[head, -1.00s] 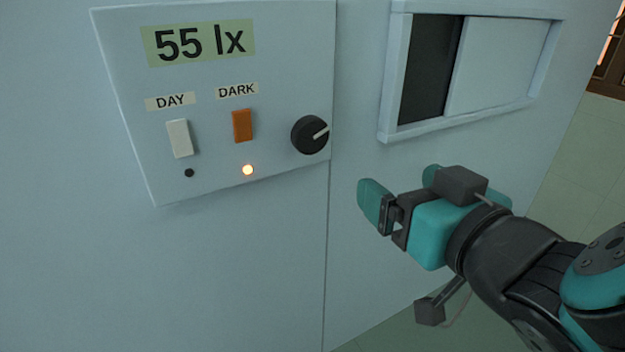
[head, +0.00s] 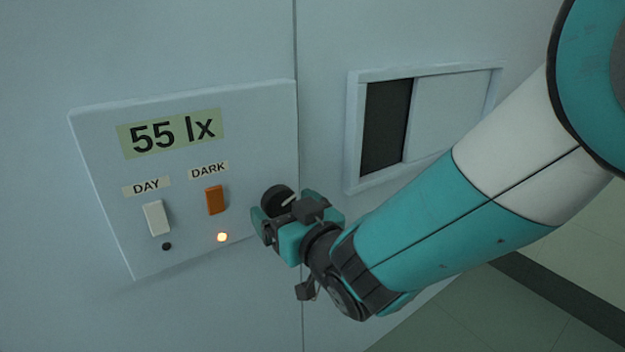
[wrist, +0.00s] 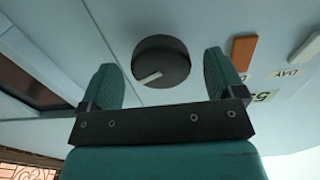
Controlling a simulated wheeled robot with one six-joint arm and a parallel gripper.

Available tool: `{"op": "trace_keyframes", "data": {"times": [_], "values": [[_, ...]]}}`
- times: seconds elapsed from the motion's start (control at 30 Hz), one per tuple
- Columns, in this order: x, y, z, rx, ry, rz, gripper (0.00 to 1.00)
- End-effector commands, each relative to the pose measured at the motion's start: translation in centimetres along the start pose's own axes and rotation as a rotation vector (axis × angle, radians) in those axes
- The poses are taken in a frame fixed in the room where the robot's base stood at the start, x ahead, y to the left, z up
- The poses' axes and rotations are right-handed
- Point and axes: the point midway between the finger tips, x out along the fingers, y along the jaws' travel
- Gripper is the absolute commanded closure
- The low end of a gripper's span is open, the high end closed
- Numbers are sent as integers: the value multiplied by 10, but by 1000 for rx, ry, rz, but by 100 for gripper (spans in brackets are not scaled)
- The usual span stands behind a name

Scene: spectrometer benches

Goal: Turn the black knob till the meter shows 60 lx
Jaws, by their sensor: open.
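The black knob (head: 277,199) with a pale pointer line sits at the right side of a pale control panel (head: 105,240). In the wrist view the knob (wrist: 161,62) lies between and beyond the two teal fingertips, with its pointer towards the lower left. My gripper (wrist: 166,82) is open, and a gap shows between the knob and each finger. In the head view my gripper (head: 268,219) is just in front of the knob and hides its lower part. The meter (head: 171,133) reads 55 lx.
Left of the knob are a white DAY switch (head: 156,218) with a dark lamp (head: 166,246) and an orange DARK switch (head: 215,200) with a lit lamp (head: 222,237). To the right is a window frame with a sliding panel (head: 452,108), partly open onto a dark gap (head: 386,125).

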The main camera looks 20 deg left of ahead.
Motion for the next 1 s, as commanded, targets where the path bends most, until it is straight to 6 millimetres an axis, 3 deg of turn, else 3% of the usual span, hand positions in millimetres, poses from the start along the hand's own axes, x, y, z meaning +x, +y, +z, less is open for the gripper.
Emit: {"op": "trace_keyframes", "data": {"times": [0.2, 0.5, 0.53, 0.73, 1.0], "values": [[21, 0, 0, 1, 0, -1, 12], [24, -1, 1, 0, 0, -1, 12], [24, -1, 1, 0, 0, -1, 14], [24, 0, 0, 0, 0, -1, 60], [24, 0, 3, -92, 3, -1, 60]]}}
